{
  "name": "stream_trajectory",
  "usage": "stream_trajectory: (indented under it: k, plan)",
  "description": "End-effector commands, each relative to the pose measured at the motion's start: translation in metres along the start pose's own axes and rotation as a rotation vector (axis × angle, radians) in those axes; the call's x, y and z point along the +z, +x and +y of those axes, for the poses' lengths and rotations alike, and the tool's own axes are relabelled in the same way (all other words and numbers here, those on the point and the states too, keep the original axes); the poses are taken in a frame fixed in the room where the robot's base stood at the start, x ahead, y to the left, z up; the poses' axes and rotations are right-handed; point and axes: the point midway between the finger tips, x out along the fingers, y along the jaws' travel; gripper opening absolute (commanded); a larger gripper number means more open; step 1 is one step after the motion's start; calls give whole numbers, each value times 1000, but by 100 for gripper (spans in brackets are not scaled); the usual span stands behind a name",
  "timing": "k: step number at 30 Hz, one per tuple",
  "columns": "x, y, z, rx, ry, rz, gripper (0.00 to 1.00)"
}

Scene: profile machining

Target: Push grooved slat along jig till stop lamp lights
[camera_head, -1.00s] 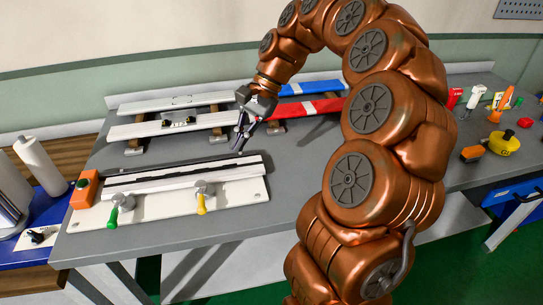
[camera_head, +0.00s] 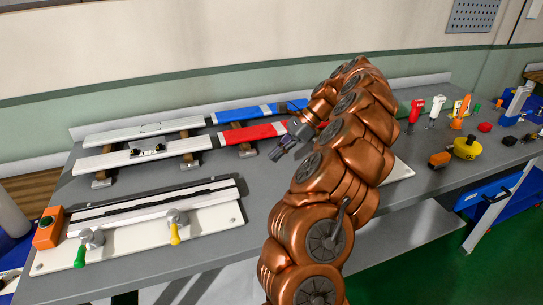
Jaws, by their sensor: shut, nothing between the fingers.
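The grooved slat (camera_head: 155,207) is a long white bar with a dark groove. It lies along the jig (camera_head: 135,237), a white base plate at the left front of the bench. Two toggle clamps, one with a green handle (camera_head: 80,256) and one with a yellow handle (camera_head: 175,234), stand along its front side. An orange box (camera_head: 47,230) with a dark green round top, perhaps the stop lamp (camera_head: 46,221), sits at the jig's left end; I see no clear glow. My gripper (camera_head: 276,154) is shut and empty, beyond the slat's right end and apart from it.
White profiles (camera_head: 140,158) and red (camera_head: 250,134) and blue (camera_head: 250,112) bars rest on supports behind the jig. Tools and a yellow round item (camera_head: 467,148) stand at the right. Grey bench between jig and my arm is clear.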

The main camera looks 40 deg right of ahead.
Motion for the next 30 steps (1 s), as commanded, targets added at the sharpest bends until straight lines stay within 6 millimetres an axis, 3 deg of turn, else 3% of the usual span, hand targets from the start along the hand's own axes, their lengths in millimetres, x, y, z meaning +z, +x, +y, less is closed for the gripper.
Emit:
stream_trajectory:
  k: [22, 30]
  plan:
    - [2, 85, 1, 5, -3, -2, 0]
    - [23, 107, 1, 4, -3, -1, 0]
